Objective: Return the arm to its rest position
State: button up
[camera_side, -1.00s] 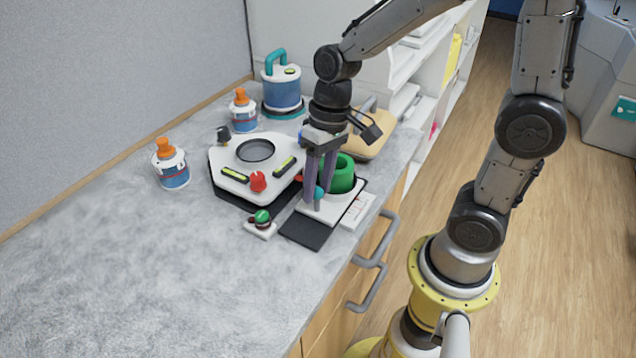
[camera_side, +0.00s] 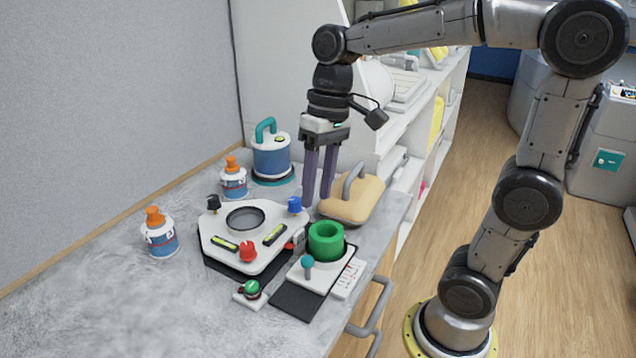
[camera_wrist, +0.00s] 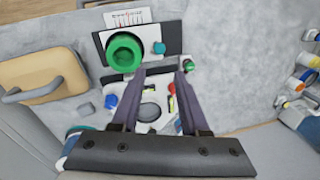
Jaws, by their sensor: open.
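My gripper (camera_side: 317,200) hangs with its two purple fingers pointing down, apart and with nothing between them. In the side view it is raised behind the white station (camera_side: 250,262) and left of the tan handled block (camera_side: 352,205). It looks clear of the things around it. In the wrist view my gripper (camera_wrist: 160,75) shows both fingers spread, with part of the white station seen between them. A green ring-shaped cup (camera_side: 326,243) stands on a white plate with a teal knob (camera_side: 307,263); it also shows in the wrist view (camera_wrist: 124,52).
Two white-and-blue bottles with orange caps, one near (camera_side: 160,238) and one farther back (camera_side: 233,180), stand along the left. A blue canister (camera_side: 271,156) stands behind. A small green-knobbed base (camera_side: 251,291) sits in front. The near-left counter (camera_side: 90,310) is bare.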

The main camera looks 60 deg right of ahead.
jog(key=shift+r, duration=0.3)
jog(key=s+f+n+t+h, duration=0.1)
jog(key=s+f+t, duration=0.1)
jog(key=s, duration=0.3)
jog(key=s+d+f+n+t+h, duration=0.1)
jog(key=s+t, duration=0.2)
jog(key=s, duration=0.2)
jog(key=shift+s+d+f, duration=0.25)
jog(key=shift+d+f, duration=0.05)
jog(key=shift+f, duration=0.05)
